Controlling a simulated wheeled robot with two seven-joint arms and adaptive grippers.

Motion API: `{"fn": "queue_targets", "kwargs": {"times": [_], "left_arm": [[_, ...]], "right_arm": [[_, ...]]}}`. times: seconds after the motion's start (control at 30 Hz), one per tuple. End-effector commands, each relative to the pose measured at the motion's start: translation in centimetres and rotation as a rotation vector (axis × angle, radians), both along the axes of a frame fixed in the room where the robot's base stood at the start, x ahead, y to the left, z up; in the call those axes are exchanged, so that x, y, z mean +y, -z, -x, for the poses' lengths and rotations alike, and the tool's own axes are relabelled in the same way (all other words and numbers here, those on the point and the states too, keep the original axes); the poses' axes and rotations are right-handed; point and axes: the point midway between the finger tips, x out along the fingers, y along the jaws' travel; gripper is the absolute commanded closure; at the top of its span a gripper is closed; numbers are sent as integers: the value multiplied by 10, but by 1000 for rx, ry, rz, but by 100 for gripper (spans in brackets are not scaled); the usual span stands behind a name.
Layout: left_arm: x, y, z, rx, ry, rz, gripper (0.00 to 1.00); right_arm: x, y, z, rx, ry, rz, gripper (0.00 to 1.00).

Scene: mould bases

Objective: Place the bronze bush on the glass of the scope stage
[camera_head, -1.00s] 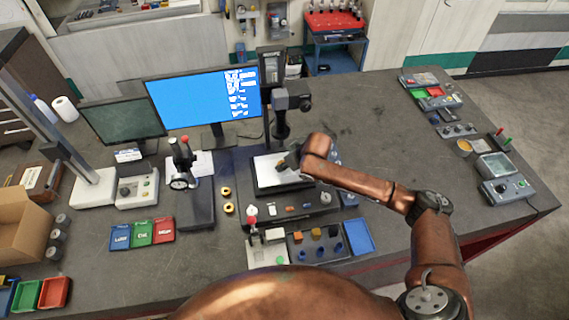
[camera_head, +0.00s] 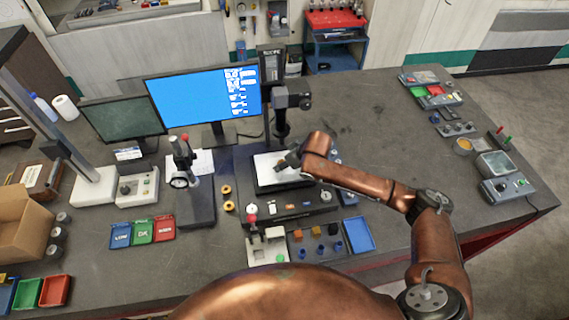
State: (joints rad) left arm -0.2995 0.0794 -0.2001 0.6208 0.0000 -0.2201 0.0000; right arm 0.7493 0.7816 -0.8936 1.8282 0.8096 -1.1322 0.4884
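The scope stage is a dark base with a bright white glass (camera_head: 268,177), under the scope head on its column (camera_head: 281,118). My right gripper (camera_head: 281,166) is small and dark, over the glass and pointing down to the left. A tiny orange-brown spot shows at its fingertips and may be the bronze bush. I cannot tell whether the fingers are shut on it or whether it touches the glass. Two brass-coloured rings (camera_head: 227,190) lie left of the stage. My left gripper is not in view.
A gauge stand (camera_head: 196,205) is left of the stage. Blue, green and red trays (camera_head: 142,232) lie further left. A fixture with small coloured parts (camera_head: 318,246) and a blue tray (camera_head: 358,234) are in front. The bench right of my arm is mostly clear.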

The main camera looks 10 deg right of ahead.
Motion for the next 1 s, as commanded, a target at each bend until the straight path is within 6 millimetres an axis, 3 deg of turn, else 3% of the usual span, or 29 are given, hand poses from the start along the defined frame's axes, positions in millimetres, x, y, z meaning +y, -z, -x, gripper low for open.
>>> {"fn": "queue_targets", "kwargs": {"times": [0.6, 1.0], "left_arm": [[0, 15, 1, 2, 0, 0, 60], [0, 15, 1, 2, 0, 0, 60]], "right_arm": [[-32, -91, 48, -2, 0, -1, 55], [-35, -100, 54, 0, 1, 0, 55]]}}
